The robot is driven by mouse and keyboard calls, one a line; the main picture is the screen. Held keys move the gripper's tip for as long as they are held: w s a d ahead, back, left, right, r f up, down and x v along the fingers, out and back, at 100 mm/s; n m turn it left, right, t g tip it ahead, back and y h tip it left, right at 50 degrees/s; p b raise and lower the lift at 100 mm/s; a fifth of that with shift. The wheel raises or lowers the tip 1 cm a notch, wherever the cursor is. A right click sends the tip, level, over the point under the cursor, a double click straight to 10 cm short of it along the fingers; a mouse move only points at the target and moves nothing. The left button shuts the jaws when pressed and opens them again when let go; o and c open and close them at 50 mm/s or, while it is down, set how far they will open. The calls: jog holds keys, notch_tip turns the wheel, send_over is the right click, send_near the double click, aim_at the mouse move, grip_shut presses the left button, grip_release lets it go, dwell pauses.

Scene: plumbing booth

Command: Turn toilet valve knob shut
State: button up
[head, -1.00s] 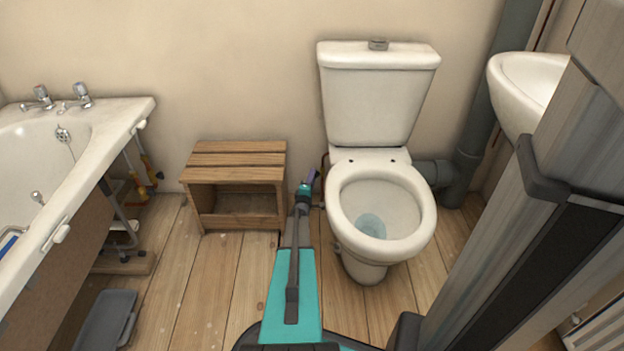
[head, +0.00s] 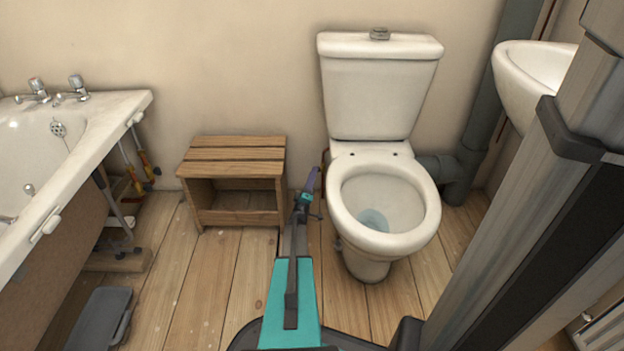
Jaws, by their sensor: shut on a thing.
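My gripper (head: 312,181) is at the far end of my teal and grey arm, low in the gap between the wooden stool and the toilet. The knob itself is hidden by the fingers. A bit of reddish pipe (head: 325,163) shows just right of the fingertips.
A slatted wooden stool (head: 232,156) stands close to the left of my gripper. The bathtub (head: 95,150) is at the left, with a grey tray (head: 98,318) on the floor before it. A basin (head: 535,75) and grey waste pipe (head: 470,135) are at the right.

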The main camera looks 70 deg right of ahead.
jog(key=m+g+h+b, duration=0.1)
jog(key=m, duration=0.1)
jog(key=f+m+g+b, duration=0.1)
jog(key=m, duration=0.1)
jog(key=shift+w+d+h+b, duration=0.1)
jog(key=shift+h+b, duration=0.3)
jog(key=shift+g, duration=0.4)
jog(key=o, duration=1.1)
jog(key=shift+r, duration=0.1)
jog(key=shift+r, duration=0.2)
